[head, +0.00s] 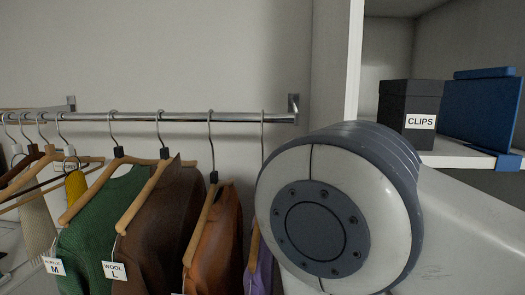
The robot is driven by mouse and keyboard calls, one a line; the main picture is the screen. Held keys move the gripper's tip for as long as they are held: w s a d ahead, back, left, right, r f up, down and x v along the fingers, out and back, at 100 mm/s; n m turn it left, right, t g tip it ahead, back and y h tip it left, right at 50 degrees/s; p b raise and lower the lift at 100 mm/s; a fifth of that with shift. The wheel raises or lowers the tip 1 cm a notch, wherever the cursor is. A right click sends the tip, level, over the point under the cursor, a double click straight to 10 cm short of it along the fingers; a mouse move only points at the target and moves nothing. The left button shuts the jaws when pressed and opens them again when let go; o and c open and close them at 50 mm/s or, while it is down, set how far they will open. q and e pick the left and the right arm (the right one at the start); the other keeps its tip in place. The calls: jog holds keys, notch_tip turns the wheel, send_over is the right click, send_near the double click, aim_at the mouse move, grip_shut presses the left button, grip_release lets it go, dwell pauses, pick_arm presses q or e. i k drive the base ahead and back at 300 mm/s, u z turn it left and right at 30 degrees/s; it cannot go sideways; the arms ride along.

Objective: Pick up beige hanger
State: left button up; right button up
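Several tan-beige wooden hangers hang by dark metal hooks from a chrome rail (180,118). One hanger (90,194) carries a green knit garment (100,225), one hanger (143,196) a brown garment (165,220), and one hanger (202,224) an orange-brown garment (220,240). A further hanger with a purple garment (263,270) is partly hidden behind my arm. More hangers (28,168) crowd the far left, some cut off by the edge. I cannot tell which one is the beige hanger of the task. Neither gripper is in view.
A large rounded link of my own arm fills the lower right. Behind it, a white shelf (455,153) holds a black box (408,112) labelled CLIPS and a blue case (480,112). The rail ends at a wall bracket (293,106). The wall above the rail is bare.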

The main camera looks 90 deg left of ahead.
aim_at(51, 156)
jog(key=z, duration=0.65)
jog(key=i, duration=0.6)
jog(key=u, duration=1.05)
